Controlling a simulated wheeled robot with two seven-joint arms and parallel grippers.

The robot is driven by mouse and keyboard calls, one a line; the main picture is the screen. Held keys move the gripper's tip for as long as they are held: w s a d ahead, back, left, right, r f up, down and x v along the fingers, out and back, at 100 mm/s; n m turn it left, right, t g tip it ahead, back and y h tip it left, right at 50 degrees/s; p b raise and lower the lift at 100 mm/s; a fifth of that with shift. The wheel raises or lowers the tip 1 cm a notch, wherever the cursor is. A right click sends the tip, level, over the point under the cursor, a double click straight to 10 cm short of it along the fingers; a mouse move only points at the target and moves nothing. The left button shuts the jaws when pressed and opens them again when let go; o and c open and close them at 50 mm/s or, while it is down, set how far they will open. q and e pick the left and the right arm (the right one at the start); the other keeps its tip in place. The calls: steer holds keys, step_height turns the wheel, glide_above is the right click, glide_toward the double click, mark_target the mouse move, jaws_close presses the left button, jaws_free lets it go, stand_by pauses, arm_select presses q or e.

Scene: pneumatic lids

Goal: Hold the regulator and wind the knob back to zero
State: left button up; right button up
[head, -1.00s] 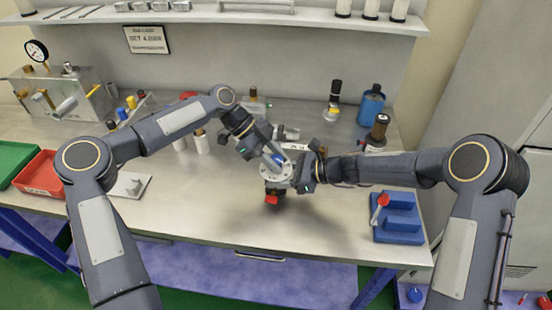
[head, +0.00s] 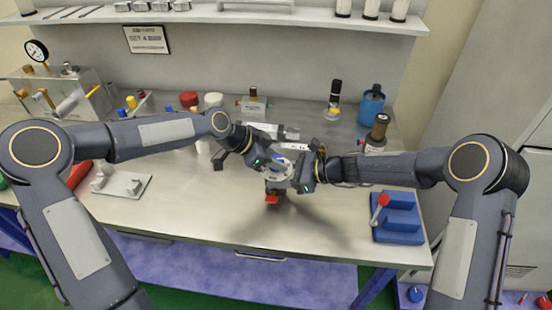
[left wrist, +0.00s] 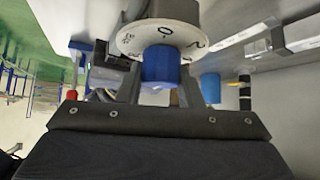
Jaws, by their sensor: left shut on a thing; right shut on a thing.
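The regulator (head: 277,182) is upright just above or on the middle of the bench, with a red part (head: 272,199) low at its front. Its white dial (left wrist: 165,38) carries black figures, with a 0 near the middle and a 2 to its right in the left wrist view. The blue knob (left wrist: 161,68) sits in front of the dial. My left gripper (head: 266,162) is shut on the knob, with its fingers on both sides. My right gripper (head: 304,172) is shut on the regulator from the right. The knob's pointer mark cannot be made out.
A blue fixture (head: 400,222) with a red-knobbed lever stands at right. A metal box with a gauge (head: 72,92) is at back left. A grey plate (head: 122,184) lies left. Bottles and the blue canister (head: 371,106) stand behind. The front middle bench is clear.

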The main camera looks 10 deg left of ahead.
arm_select(q)
steer(key=shift+n+t+y, duration=0.6)
steer(key=shift+n+t, duration=0.4)
steer(key=shift+n, duration=0.5)
arm_select(e)
steer(key=shift+f, duration=0.15)
arm_select(q)
steer(key=o, duration=1)
steer(key=v, duration=1.2)
steer(key=shift+s, duration=0.15)
